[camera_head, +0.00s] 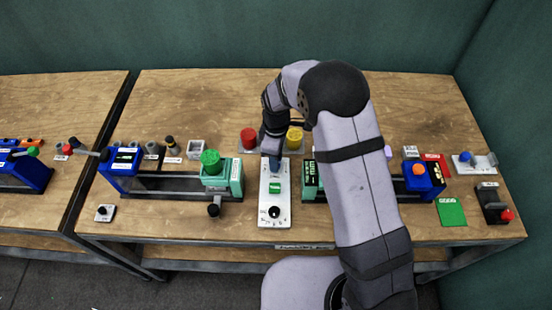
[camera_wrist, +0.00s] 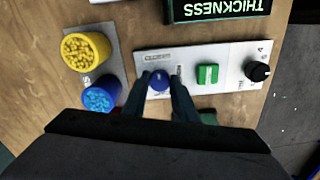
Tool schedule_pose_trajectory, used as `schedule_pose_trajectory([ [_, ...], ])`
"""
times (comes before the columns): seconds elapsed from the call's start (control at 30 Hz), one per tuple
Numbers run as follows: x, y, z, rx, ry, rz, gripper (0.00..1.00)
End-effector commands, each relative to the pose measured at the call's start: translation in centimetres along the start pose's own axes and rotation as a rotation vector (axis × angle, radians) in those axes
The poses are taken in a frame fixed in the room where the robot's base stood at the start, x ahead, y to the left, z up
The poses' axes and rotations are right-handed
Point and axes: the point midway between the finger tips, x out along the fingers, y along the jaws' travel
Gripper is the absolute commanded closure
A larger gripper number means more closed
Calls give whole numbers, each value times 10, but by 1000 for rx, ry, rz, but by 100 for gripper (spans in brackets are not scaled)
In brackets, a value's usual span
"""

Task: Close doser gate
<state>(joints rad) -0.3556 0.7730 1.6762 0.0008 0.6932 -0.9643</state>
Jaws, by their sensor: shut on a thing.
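A white panel (camera_head: 264,222) lies near the table's front edge in the head view. It carries a blue knob (camera_wrist: 160,80) at one end, a green square button (camera_wrist: 207,74) in the middle and a black dial (camera_wrist: 257,70) at the other end. In the wrist view the blue knob sits between the two fingers of my gripper (camera_wrist: 160,88), which are shut on it. In the head view my gripper (camera_head: 273,152) points down at the panel's far end and covers much of the knob. The printed label beside the knob is too small to read.
A yellow cup (camera_wrist: 86,50) and a blue cup (camera_wrist: 101,95) of pellets stand close by the panel; a red cup (camera_head: 249,137) stands left of my gripper. Green-and-dark presses flank the panel, one with a green knob (camera_head: 211,158). The back of the table is clear.

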Motion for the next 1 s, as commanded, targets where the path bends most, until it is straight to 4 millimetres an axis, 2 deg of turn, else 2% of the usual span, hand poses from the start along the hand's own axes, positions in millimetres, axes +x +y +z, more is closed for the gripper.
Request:
schedule_pose_trajectory([
  [0.33, -1, 1, -1, -8, 1, 3, 97],
  [0.37, -1, 1, -1, -8, 1, 3, 72],
  [0.43, -1, 1, -1, -7, 1, 3, 56],
  [0.77, -1, 0, 0, -5, 0, 2, 56],
  [1.0, -19, 1, -1, -5, 2, 4, 56],
])
